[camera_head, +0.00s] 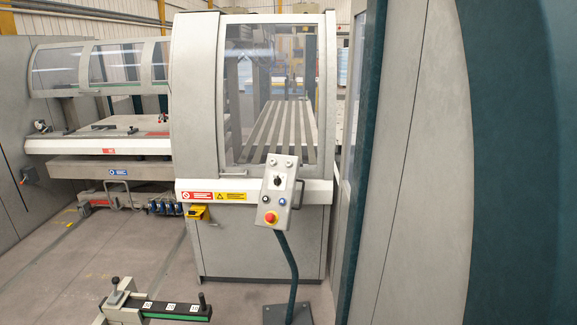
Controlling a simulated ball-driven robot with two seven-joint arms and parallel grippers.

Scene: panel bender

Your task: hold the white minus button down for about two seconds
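A grey control box (277,190) stands on a bent dark green post (288,255) in front of the machine. It carries several small controls, with a black switch (278,182) near its middle. Below the switch are a dark round button (266,198) and a pale round button (283,202). A red mushroom button (270,217) on a yellow base is at the bottom. The marks on the buttons are too small to read, so I cannot tell which one bears a minus. Neither of my grippers is in view.
The machine's windowed cabinet (203,100) stands right behind the box. A tall grey and green panel (430,160) fills the right side. A low stand with a black bar (170,308) is at the bottom left. The floor (100,260) between is mostly clear.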

